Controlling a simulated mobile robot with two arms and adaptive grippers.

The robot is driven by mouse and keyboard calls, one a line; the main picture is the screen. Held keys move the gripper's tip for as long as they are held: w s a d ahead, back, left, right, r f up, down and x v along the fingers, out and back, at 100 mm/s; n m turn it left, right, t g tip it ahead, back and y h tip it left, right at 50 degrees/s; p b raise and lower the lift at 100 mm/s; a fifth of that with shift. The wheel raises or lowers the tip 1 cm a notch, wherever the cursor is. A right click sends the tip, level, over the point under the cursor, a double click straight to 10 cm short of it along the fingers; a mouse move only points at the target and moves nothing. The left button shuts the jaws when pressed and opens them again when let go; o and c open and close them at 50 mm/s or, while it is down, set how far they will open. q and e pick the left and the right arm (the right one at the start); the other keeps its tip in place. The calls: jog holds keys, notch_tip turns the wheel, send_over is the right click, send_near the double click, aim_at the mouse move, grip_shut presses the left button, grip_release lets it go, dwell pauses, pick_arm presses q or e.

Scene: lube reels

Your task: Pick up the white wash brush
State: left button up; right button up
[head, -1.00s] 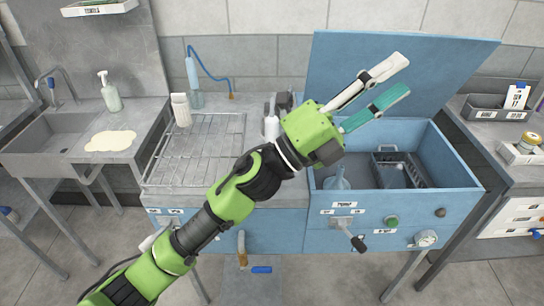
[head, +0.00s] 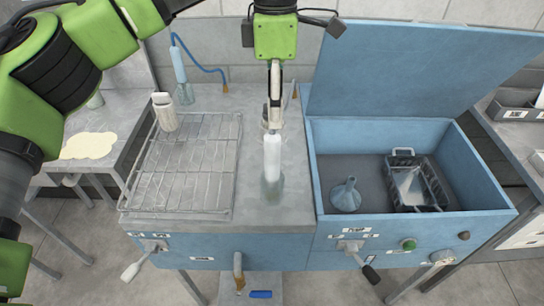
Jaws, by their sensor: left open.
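The white wash brush (head: 272,152) stands upright on the grey counter, left of the blue bin. It has a white cylinder handle and a clear, flared lower end. My left gripper (head: 273,122) points down just above and behind the top of its handle. Its fingers are seen nearly edge-on, so the gap between them is hard to see; they are open and the brush still stands on the counter. I cannot tell whether a finger touches the handle. My right gripper is not in view.
A wire rack (head: 185,165) with a white bottle (head: 165,112) lies to the left. A blue brush (head: 179,68) with a hose stands behind. The open blue bin (head: 330,135) at right holds a blue funnel (head: 346,196) and a dark basket (head: 428,180).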

aim_at(274, 133)
pick_arm(q)
jog(key=s+f, duration=0.2)
jog(key=f, duration=0.1)
jog(key=shift+s+a+p, duration=0.1)
jog(key=shift+a+p, duration=0.05)
jog(key=shift+p, duration=0.25)
notch_tip(274, 133, down, 3)
jog(key=shift+f+p, duration=0.1)
jog(key=shift+p, duration=0.2)
notch_tip(274, 133, down, 3)
jog(key=shift+r+p, duration=0.1)
jog(key=shift+p, duration=0.65)
notch_tip(274, 133, down, 4)
jog(key=shift+a+r+p, duration=0.15)
jog(key=shift+r+p, duration=0.1)
jog(key=shift+p, duration=0.35)
jog(key=shift+f, duration=0.2)
jog(key=c, duration=1.1)
grip_shut()
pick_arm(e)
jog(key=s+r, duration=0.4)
